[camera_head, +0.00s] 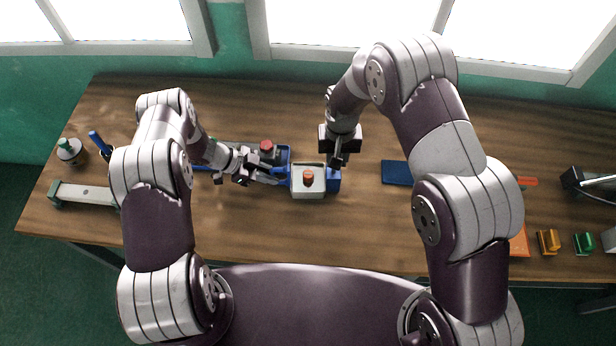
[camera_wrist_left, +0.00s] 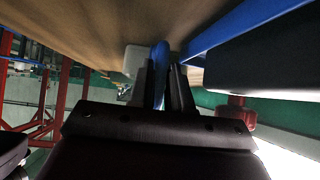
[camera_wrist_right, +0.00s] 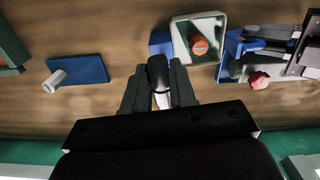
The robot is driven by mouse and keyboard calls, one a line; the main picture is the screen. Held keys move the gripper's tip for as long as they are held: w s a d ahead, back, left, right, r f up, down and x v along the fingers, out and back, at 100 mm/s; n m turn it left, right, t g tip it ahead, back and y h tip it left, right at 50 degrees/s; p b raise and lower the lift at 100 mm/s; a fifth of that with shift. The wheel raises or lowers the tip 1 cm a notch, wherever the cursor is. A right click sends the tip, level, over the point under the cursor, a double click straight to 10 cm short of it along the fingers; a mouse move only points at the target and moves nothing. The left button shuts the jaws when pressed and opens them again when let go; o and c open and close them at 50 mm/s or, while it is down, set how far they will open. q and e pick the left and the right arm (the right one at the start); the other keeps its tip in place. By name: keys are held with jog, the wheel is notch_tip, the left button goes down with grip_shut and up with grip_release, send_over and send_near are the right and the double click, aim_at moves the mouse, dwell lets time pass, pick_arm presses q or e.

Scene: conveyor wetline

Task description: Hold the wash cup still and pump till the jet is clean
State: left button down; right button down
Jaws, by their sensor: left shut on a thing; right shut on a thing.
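The wash cup appears to be the pale square open box (camera_head: 297,193) near the middle of the table, with an orange-red knob (camera_head: 308,177) in it; it also shows in the right wrist view (camera_wrist_right: 177,50). My left gripper (camera_head: 281,182) is at its left side, shut on a narrow blue piece (camera_wrist_left: 160,70). Whether that piece joins the cup is unclear. My right gripper (camera_head: 336,163) points down by the cup's right side, near a blue block (camera_head: 334,183). It is shut on a dark piece with a white part (camera_wrist_right: 160,80), perhaps the pump. No jet is visible.
A blue frame with a red knob (camera_head: 266,146) stands behind my left gripper. A blue pad (camera_head: 396,173) lies to the right, with a white cylinder (camera_wrist_right: 54,81) on it. Small orange (camera_head: 548,241) and green (camera_head: 584,243) pieces are far right. The table's front middle is clear.

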jog(key=shift+f, duration=2.05)
jog(key=shift+w+r, duration=0.1)
